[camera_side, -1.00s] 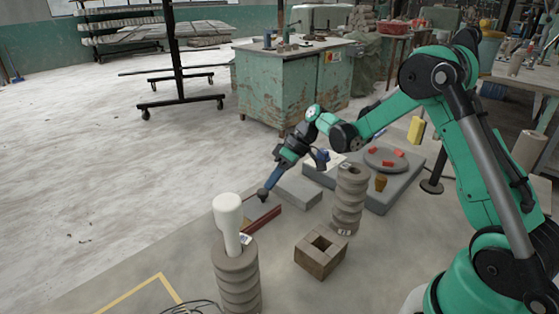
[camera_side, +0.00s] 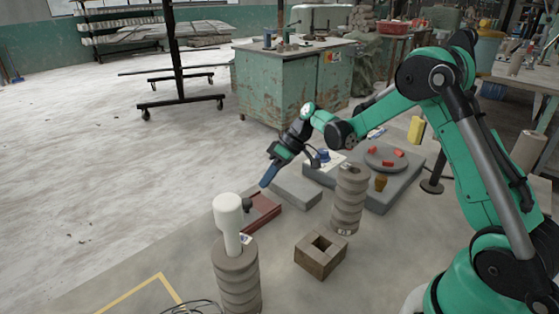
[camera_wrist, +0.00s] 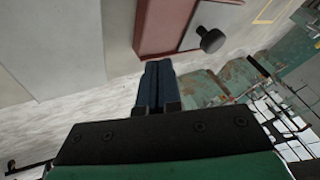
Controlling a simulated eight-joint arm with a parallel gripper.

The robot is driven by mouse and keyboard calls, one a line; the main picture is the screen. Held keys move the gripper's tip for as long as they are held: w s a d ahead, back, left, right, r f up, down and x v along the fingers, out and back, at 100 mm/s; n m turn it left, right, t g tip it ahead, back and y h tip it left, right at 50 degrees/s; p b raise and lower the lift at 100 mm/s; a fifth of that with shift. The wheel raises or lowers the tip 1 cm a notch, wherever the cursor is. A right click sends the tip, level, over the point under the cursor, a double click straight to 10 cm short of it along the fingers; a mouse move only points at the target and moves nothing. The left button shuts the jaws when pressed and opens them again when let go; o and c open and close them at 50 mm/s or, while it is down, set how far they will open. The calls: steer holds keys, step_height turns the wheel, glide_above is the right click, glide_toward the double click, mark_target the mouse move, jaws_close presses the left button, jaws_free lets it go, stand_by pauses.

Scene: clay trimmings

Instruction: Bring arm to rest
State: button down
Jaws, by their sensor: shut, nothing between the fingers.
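My gripper (camera_side: 266,181) hangs in the air in the side view, its blue fingers shut and empty, pointing down and left. The fingers also show pressed together in the wrist view (camera_wrist: 153,85). Beneath them is a dark red, low tray-like piece (camera_side: 264,213), which shows in the wrist view as a red edge (camera_wrist: 155,25) around a grey surface. A small dark knob (camera_side: 248,204) sits at its left end, apart from the fingertips; it also shows in the wrist view (camera_wrist: 212,40). What the knob is fixed to is unclear.
A grey slab (camera_side: 297,193) lies beside the tray. A ringed grey stack (camera_side: 349,200), a white cylinder (camera_side: 228,213) on another stack (camera_side: 236,275) and a hollow square block (camera_side: 320,260) stand nearby. A grey disc (camera_side: 375,164) carries red pieces.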

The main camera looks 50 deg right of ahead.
steer(key=v, duration=0.9)
steer(key=s+a+r+m+t+h, duration=0.2)
steer(key=s+a+m+t+h, duration=0.2)
steer(key=s+a, duration=0.5)
steer(key=shift+s+r+h, duration=0.2)
steer(key=shift+s+h, duration=1.2)
steer(key=shift+s, duration=0.55)
steer(key=shift+a, duration=0.1)
